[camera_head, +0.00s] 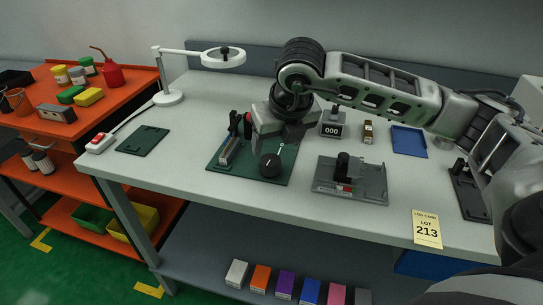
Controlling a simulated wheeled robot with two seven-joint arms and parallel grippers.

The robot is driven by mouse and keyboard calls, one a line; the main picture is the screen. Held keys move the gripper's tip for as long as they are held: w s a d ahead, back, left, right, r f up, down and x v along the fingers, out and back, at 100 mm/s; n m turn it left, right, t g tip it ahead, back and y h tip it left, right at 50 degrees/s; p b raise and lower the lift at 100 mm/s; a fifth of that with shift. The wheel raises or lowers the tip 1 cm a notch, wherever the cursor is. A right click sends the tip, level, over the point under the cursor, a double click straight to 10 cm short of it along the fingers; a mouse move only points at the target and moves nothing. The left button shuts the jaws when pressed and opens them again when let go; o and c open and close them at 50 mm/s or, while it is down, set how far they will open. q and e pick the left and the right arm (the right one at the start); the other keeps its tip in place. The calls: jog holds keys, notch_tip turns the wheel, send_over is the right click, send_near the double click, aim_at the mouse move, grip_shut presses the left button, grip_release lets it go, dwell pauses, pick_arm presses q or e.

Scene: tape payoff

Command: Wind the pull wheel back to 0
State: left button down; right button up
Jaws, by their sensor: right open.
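A dark round wheel (270,166) sits at the front right of a green board (225,172) on the bench. A small light mark shows just above it; I cannot read a scale or the wheel's angle. My right gripper (277,142) hangs open right above and behind the wheel, its arm reaching in from the right. The gripper body hides part of the board, and I cannot tell whether a finger touches the wheel. A grey counter box (332,129) behind reads 000. My left gripper is not in view.
A grey fixture plate (350,187) with a black post stands right of the board. A small grey rail (231,151) and upright tools stand at the board's left.

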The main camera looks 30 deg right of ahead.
aim_at(271, 160)
jog(key=x, duration=0.7)
jog(key=shift+f+p, duration=0.2)
jog(key=shift+p, duration=0.15)
jog(key=c, duration=1)
